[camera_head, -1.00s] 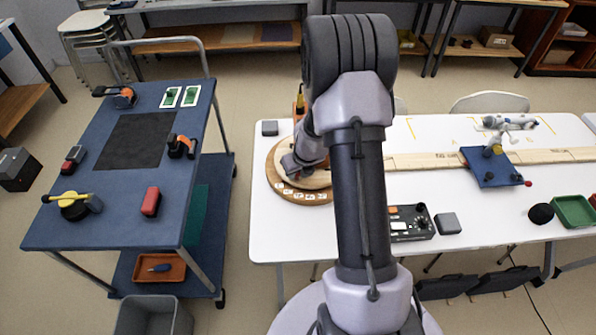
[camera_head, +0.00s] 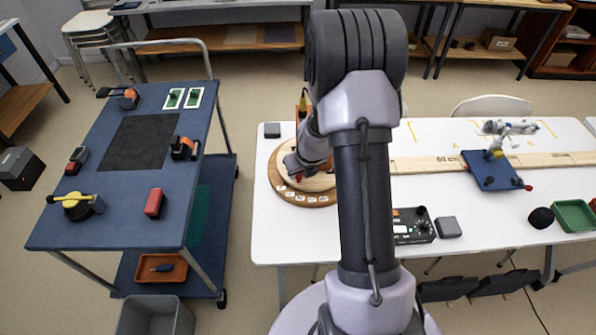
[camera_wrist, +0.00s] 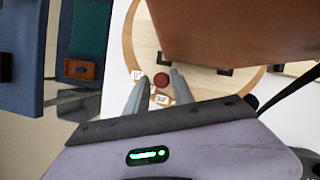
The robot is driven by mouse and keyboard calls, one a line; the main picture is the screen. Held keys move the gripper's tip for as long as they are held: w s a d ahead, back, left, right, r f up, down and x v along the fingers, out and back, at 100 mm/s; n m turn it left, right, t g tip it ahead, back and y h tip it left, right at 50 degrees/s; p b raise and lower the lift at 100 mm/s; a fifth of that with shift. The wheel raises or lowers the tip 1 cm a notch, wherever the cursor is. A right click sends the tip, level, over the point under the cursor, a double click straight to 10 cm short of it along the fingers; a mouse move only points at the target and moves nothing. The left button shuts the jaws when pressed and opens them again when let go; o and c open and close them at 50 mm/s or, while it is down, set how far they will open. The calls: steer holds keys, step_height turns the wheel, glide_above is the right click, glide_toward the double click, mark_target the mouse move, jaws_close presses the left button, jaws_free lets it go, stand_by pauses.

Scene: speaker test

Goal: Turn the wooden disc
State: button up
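The wooden disc (camera_head: 318,183) lies on a darker round base with white labels along its near edge, at the left end of the white table. My arm hides much of it in the head view. In the wrist view the light wood of the disc (camera_wrist: 146,50) shows with a round red peg (camera_wrist: 161,80) near labels, one reading 0°. My gripper (camera_wrist: 159,76) has its two grey fingers apart, one on each side of the peg, with small gaps visible. The head view shows my gripper (camera_head: 297,172) low over the disc's left side.
A large brown surface (camera_wrist: 215,30) covers part of the disc in the wrist view. A control box (camera_head: 412,226) and a grey block (camera_head: 448,227) stand on the table right of my arm. A blue cart (camera_head: 110,220) stands left, across a floor gap.

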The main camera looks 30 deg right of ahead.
steer(key=p+v, duration=0.8)
steer(key=v, duration=0.7)
steer(key=shift+r, duration=0.1)
steer(key=w+a+r+n+t+y+b, duration=0.15)
steer(key=a+r+n+b, duration=0.25)
steer(key=a+r+n, duration=0.75)
steer(key=s+a+r+n+b, duration=0.1)
steer(key=s+a+n+b, duration=0.1)
steer(key=s+a+n, duration=0.4)
steer(key=s+a+r+n+y+b, duration=0.1)
steer(key=s+a+n, duration=0.5)
steer(key=s+n, duration=0.6)
steer(key=r+n+b, duration=0.1)
steer(key=n+b, duration=0.1)
steer(key=n, duration=0.2)
steer(key=shift+s+r, duration=0.2)
